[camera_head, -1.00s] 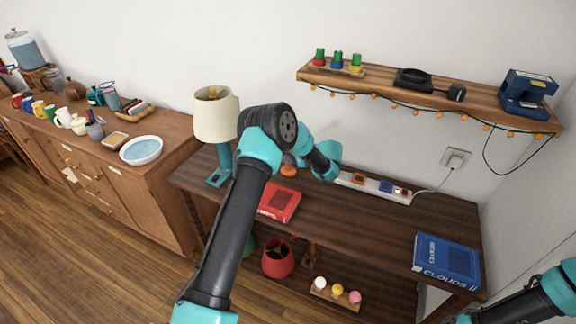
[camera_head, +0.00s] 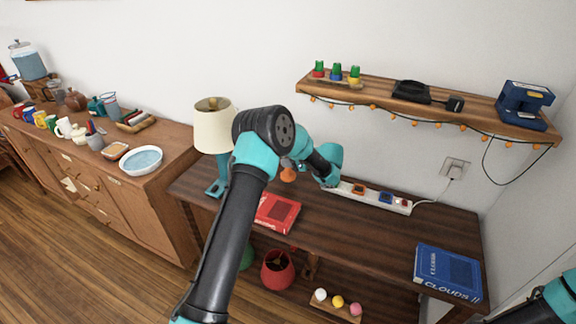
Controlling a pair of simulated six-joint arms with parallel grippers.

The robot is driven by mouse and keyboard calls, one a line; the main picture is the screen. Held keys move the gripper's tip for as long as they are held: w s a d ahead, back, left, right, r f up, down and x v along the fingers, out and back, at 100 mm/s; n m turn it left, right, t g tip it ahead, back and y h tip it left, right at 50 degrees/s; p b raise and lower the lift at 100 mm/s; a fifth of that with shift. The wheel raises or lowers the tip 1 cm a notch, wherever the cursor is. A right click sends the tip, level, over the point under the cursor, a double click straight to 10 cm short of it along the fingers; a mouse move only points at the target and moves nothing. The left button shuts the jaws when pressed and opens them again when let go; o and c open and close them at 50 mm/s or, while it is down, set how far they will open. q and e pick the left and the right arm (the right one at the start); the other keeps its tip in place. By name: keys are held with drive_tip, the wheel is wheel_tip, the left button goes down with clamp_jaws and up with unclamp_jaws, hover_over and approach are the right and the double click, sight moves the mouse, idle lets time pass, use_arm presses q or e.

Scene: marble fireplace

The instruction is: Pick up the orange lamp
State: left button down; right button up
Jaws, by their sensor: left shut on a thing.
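The orange lamp (camera_head: 288,175) shows only as a small rounded orange part behind my left forearm, above the back of the dark wooden desk. The rest of it is hidden. My left gripper (camera_head: 292,162) is at this orange part, shut on it, with its fingers mostly hidden by my forearm and wrist. My right arm enters at the lower right corner, and its gripper is outside the picture.
A teal lamp with a cream shade (camera_head: 214,127) stands left of my left arm. A red book (camera_head: 277,212), a power strip (camera_head: 384,198) and a blue book (camera_head: 447,272) lie on the desk (camera_head: 360,235). A wall shelf (camera_head: 375,94) hangs above.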

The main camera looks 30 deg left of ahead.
use_arm(q)
drive_tip(key=s+d+r, duration=0.1)
drive_tip(key=s+d, duration=0.7)
drive_tip(key=s, duration=0.5)
